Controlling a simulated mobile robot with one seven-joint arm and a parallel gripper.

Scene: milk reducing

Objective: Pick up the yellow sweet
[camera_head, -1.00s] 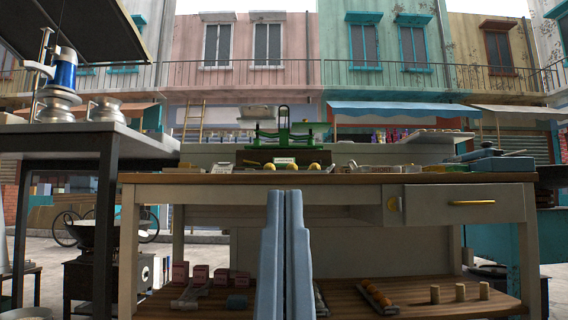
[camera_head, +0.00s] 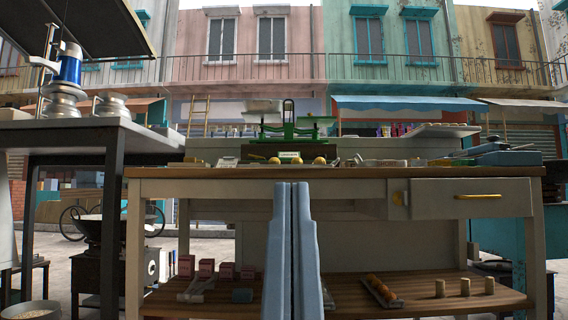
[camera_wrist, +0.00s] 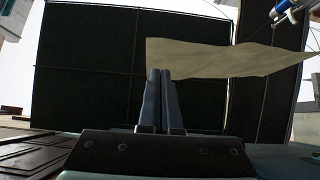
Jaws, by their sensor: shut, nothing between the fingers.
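Small round yellow sweets lie on the wooden counter top (camera_head: 200,172). One yellow sweet (camera_head: 274,160) is left of the green scale's base and another yellow sweet (camera_head: 319,161) is right of it. They are small, and I cannot tell which one the task means. My gripper (camera_head: 293,186) stands upright in front of the counter, with its pale blue fingers together and empty. Its tips are below the counter top and apart from the sweets. In the wrist view, my gripper (camera_wrist: 160,72) is also shut, and no sweet shows.
A green scale (camera_head: 290,130) with raised pans stands behind the sweets. Small items crowd the counter to the right. A drawer (camera_head: 475,198) is at the counter's right front. The lower shelf (camera_head: 410,292) holds boxes and wooden pegs. A metal-topped table (camera_head: 70,135) stands at left.

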